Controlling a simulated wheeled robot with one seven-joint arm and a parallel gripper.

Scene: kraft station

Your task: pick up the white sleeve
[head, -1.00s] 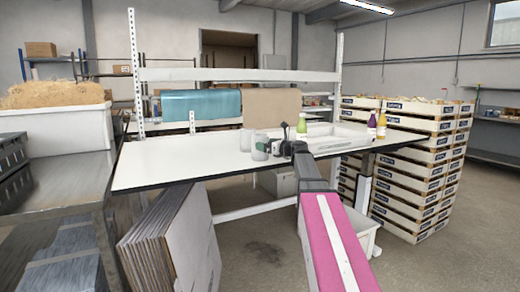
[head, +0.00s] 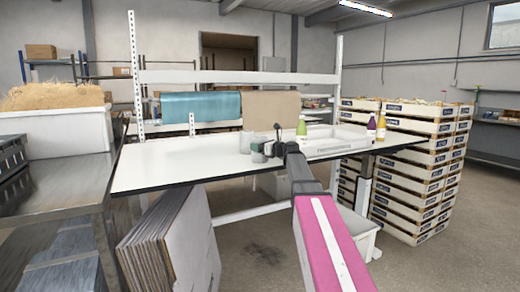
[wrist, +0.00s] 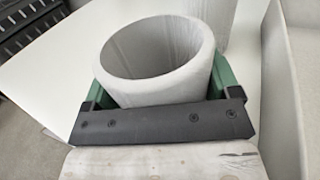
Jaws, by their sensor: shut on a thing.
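The white sleeve (wrist: 155,88) is a hollow, pale grey-white open cylinder. In the wrist view its round mouth faces the camera and my gripper (wrist: 160,75) is shut on it, with a green finger pad on each side. In the head view the sleeve (head: 258,154) is at the middle of the white table, partly hidden by my gripper (head: 268,148). I cannot tell whether its base touches the tabletop. A second similar cylinder (head: 246,142) stands just behind it; part of it shows at the top of the wrist view (wrist: 208,10).
The white table (head: 180,165) is clear to the left. A white tray (head: 335,147) lies right of my gripper. A green bottle (head: 301,127) stands behind it; purple (head: 371,130) and yellow (head: 382,128) bottles stand at the right. Stacked crates (head: 415,165) stand beyond.

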